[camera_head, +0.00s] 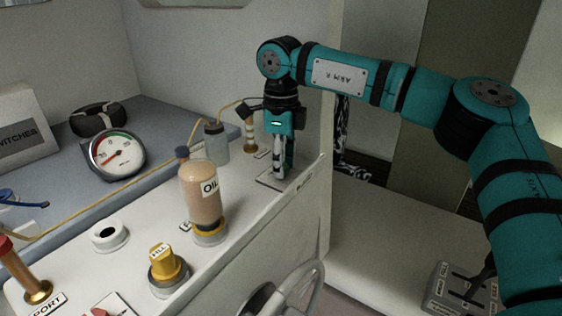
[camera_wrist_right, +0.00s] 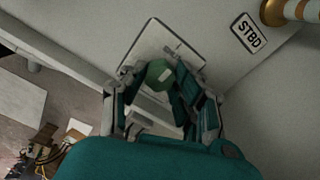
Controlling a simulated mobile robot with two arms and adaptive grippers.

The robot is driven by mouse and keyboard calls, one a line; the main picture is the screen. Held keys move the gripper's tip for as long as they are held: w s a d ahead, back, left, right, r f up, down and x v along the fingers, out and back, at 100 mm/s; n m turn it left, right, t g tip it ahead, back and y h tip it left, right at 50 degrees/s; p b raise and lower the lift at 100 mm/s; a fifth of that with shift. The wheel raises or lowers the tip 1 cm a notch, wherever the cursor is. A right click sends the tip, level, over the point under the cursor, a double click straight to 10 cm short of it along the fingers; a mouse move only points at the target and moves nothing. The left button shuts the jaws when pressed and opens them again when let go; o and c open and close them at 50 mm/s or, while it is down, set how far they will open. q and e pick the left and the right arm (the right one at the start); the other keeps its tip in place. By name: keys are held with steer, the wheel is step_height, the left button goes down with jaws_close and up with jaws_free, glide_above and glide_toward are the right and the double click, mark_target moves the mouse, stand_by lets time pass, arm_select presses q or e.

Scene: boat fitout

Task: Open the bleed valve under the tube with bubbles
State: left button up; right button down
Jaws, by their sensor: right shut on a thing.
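My right gripper (camera_head: 281,168) points down at a white plate (camera_head: 268,181) at the counter's front edge. In the right wrist view, my right gripper's fingers (camera_wrist_right: 160,78) are closed around a green knob (camera_wrist_right: 158,73) on this plate (camera_wrist_right: 150,47). The knob is hidden in the head view. The STBD tube (camera_head: 250,135), with pale and tan bands and a brass base, stands just behind the plate; its brass end also shows in the right wrist view (camera_wrist_right: 275,12). The PORT tube (camera_head: 22,272) is reddish-brown and cut by the left edge. Bubbles are not clear in either tube.
An OIL bottle (camera_head: 202,193), a yellow FILL cap (camera_head: 167,263) and a white ring (camera_head: 109,235) stand on the counter. Behind are a gauge (camera_head: 117,154) and a clear bottle (camera_head: 215,144). A steering wheel (camera_head: 303,292) stands in front of the counter.

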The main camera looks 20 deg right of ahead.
steer(key=m+b, duration=0.1)
steer(key=m, duration=0.3)
steer(key=m+b, duration=0.1)
steer(key=m, duration=0.3)
steer(key=shift+m, duration=0.4)
steer(key=m, duration=0.4)
steer(key=shift+m+b, duration=0.3)
steer(key=shift+b, duration=0.1)
steer(key=m, duration=0.4)
steer(key=shift+b, duration=0.4)
steer(key=shift+r+m, duration=0.1)
steer(key=shift+m, duration=0.2)
steer(key=c, duration=1)
jaws_free()
